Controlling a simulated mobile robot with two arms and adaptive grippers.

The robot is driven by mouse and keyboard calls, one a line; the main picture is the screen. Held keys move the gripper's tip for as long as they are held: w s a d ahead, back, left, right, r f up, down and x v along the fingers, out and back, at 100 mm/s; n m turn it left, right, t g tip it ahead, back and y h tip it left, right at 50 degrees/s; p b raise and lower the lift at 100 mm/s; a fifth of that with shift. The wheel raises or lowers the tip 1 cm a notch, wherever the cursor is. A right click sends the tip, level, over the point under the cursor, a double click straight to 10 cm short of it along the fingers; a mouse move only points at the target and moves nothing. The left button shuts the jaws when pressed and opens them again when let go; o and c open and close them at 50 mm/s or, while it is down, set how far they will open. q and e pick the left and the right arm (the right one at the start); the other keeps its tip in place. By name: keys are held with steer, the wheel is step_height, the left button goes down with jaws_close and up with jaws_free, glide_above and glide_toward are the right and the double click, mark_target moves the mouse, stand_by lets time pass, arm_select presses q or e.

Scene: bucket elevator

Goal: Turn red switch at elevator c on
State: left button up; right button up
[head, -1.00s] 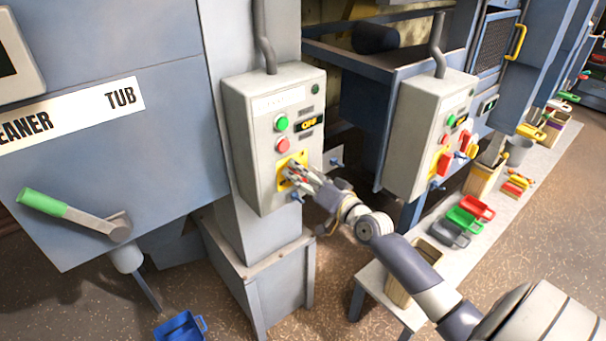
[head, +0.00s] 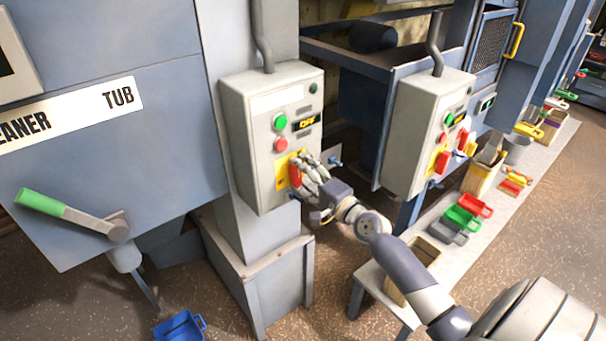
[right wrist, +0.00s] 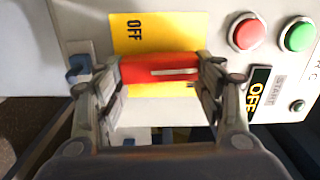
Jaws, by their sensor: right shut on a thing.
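A grey control box (head: 262,130) stands upright on a column in the middle of the head view. Its yellow plate (head: 281,178) carries the red switch (head: 294,175), partly covered by my right gripper (head: 299,168). In the right wrist view, the red switch (right wrist: 160,68) lies between the two fingers of the right gripper (right wrist: 162,75), which is shut on it. The plate (right wrist: 140,35) shows the word OFF beside the switch. The box's small display (head: 307,123) also reads OFF. My left gripper is not in view.
Above the plate are a red button (head: 281,145) and a green button (head: 281,122). A similar box (head: 425,130) with a red switch stands to the right. A bench (head: 540,160) with several scoops and boxes runs along the right. A green-handled lever (head: 42,203) is at left.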

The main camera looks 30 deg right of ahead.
steer(key=shift+m, duration=0.5)
steer(key=o, duration=1.1)
steer(key=shift+c, duration=0.2)
steer(key=s+d, duration=0.1)
steer(key=s, duration=1.1)
